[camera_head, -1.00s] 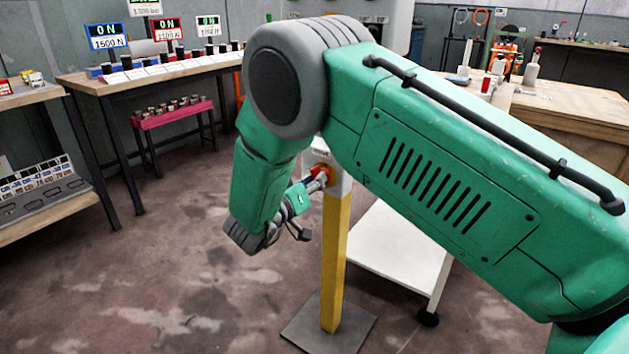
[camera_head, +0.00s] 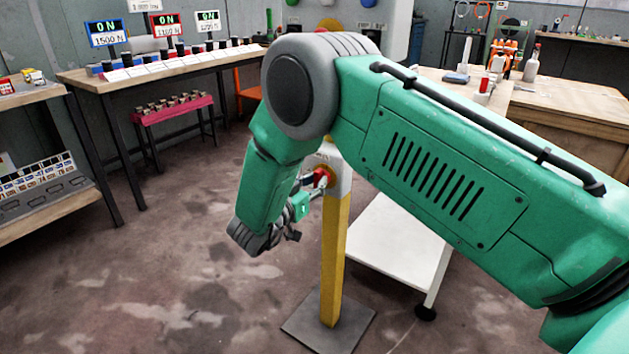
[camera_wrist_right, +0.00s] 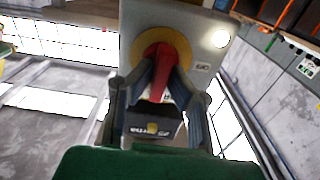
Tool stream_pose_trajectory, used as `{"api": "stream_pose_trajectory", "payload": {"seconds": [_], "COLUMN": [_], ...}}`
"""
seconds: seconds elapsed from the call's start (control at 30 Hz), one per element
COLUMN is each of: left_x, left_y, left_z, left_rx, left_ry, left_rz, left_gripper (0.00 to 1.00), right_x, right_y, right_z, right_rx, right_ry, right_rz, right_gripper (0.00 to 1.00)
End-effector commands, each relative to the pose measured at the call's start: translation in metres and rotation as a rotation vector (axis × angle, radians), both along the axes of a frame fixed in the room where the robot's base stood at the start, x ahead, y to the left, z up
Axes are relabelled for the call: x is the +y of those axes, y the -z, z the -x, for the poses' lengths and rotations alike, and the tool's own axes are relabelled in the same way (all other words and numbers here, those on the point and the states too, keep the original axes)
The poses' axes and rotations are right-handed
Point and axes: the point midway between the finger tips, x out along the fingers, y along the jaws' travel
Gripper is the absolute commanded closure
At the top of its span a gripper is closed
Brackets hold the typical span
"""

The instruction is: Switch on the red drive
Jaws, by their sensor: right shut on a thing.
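A red handle (camera_wrist_right: 160,68) on a yellow round plate (camera_wrist_right: 183,42) is on the face of a grey box (camera_wrist_right: 205,70) in the right wrist view. In the head view the box (camera_head: 342,170) tops a yellow post, with the red handle (camera_head: 321,177) on its left side. My right gripper (camera_wrist_right: 158,82) has one finger on each side of the handle and is shut on it. In the head view my right gripper (camera_head: 312,186) reaches the handle from the lower left. My left gripper is not in view. The pale round spot on the box is lit (camera_wrist_right: 221,38).
The yellow post (camera_head: 335,260) stands on a dark floor plate (camera_head: 300,325). A white low table (camera_head: 395,240) is just right of it.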

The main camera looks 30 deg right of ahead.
Motion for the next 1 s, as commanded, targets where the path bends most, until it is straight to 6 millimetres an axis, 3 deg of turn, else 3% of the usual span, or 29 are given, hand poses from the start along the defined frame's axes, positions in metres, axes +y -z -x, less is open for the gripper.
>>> {"api": "stream_pose_trajectory", "payload": {"seconds": [0.03, 0.07, 0.1, 0.57, 1.0], "left_x": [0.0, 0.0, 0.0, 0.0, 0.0], "left_y": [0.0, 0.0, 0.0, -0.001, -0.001], "left_z": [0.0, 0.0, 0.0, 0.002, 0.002], "left_rx": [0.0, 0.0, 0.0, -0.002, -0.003], "left_ry": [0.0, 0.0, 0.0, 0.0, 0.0], "left_rz": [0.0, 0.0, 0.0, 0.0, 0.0], "left_gripper": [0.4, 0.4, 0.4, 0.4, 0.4], "right_x": [-0.002, -0.002, -0.002, 0.006, 0.083], "right_y": [0.002, 0.002, 0.002, -0.001, 0.001], "right_z": [-0.001, -0.001, -0.001, 0.003, 0.034], "right_rx": [0.001, 0.001, 0.002, 0.001, 0.0], "right_ry": [-0.001, -0.001, -0.001, -0.002, -0.004], "right_rz": [-0.005, -0.004, -0.004, 0.001, 0.0], "right_gripper": [0.8, 0.69, 0.67, 0.67, 0.67]}}
